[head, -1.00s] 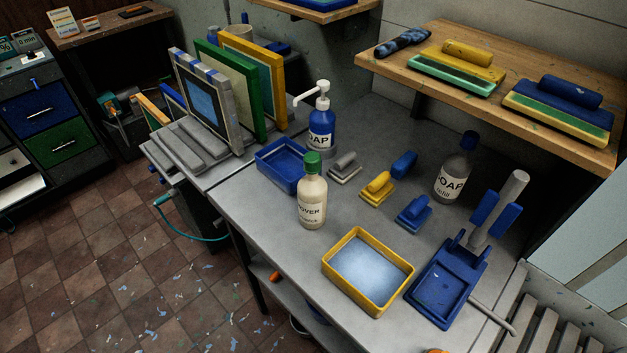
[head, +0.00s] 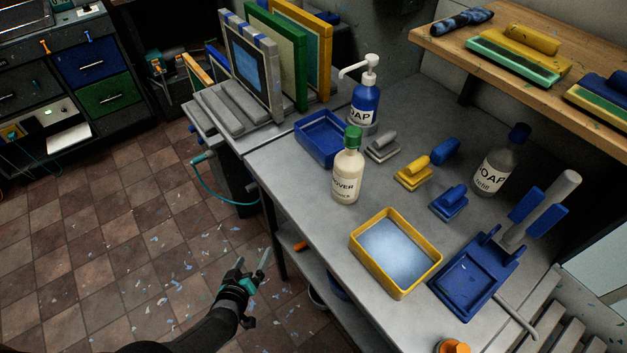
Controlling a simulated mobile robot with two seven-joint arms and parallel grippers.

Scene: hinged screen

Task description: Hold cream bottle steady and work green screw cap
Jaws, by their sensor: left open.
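My left gripper (head: 254,272) is open and empty, over the floor in front of the bench. It is below and to the left of the bottle, well apart from it.
A blue tray (head: 320,139) and a blue soap pump bottle (head: 364,100) stand just behind the cream bottle. A yellow-rimmed tray (head: 396,255) lies to its front right. Small squeegees (head: 413,173) and a clear soap bottle (head: 497,165) are further right. The bench's front left edge is clear.

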